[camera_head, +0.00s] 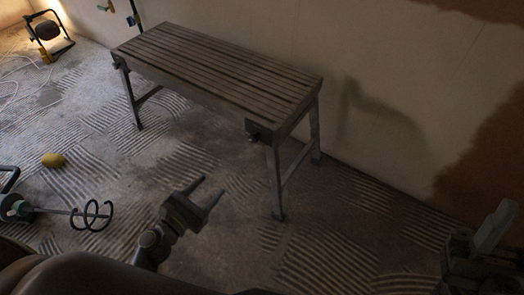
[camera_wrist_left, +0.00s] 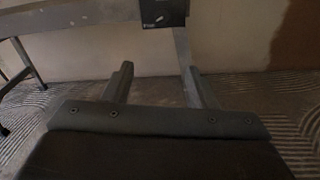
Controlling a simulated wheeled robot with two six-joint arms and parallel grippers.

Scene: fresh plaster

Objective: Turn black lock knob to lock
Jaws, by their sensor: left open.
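A dark box with a small black knob (camera_head: 252,138) is mounted under the near right end of a slatted workbench (camera_head: 215,62). In the left wrist view a dark box (camera_wrist_left: 164,12) with small white markings shows at the top, partly cut off; I cannot make out the knob's setting there. My left gripper (camera_head: 211,187) is open and empty, below and to the left of the box, apart from it. Its two fingers (camera_wrist_left: 157,70) point toward the bench in the wrist view. My right gripper (camera_head: 485,238) shows dimly at the lower right, far from the box; its jaws are unclear.
The bench's metal leg (camera_head: 275,182) stands just below the box. A mixing paddle (camera_head: 91,214) and a yellow object (camera_head: 53,160) lie on the ridged floor at left. A work lamp (camera_head: 46,30) stands far left. A plastered wall (camera_head: 390,90) is behind the bench.

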